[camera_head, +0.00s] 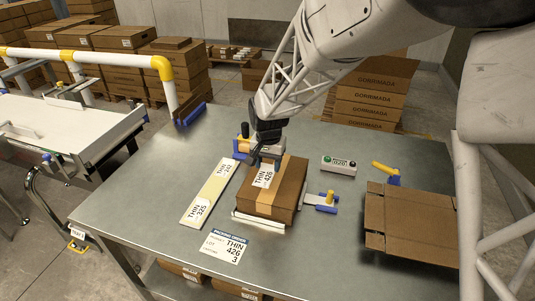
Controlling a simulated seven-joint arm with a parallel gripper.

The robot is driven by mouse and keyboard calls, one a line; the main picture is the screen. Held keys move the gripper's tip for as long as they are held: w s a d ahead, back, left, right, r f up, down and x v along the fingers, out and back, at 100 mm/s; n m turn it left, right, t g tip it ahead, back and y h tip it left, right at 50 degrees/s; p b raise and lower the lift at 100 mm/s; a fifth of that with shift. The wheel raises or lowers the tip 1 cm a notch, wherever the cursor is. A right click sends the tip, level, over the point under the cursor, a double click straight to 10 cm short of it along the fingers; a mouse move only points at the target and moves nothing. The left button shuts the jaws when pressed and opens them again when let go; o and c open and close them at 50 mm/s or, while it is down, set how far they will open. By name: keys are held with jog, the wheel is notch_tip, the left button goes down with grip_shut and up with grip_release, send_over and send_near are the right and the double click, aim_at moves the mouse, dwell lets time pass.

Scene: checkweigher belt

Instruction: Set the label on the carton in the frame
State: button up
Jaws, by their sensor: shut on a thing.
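My gripper (264,160) is shut on the upper end of a white label (264,178) printed "THIN 426". The label is over the far left part of the carton's top; I cannot tell whether it touches it. The brown carton (288,203) lies closed on the bench with a paler tape band across it. A white rail (258,221) runs along its near side, and a yellow-handled blue clamp (322,201) is at its right. Left of it, a pale strip (209,193) carries labels "THIN 242" and "THIN 325". The gripper hides the carton's far left corner.
A button box (339,165) stands behind right. An open, empty-looking carton (411,225) is at the right. A conveyor (65,125) stands left. Bare bench (135,195) lies left of the strip.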

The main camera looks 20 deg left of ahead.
send_over(263, 165)
jog(key=shift+f, duration=0.35)
dwell(0.3)
jog(key=shift+f, duration=1.75)
jog(key=shift+f, duration=0.15)
jog(key=o, duration=0.9)
notch_tip(263, 165, up, 12)
jog(key=shift+r, duration=0.15)
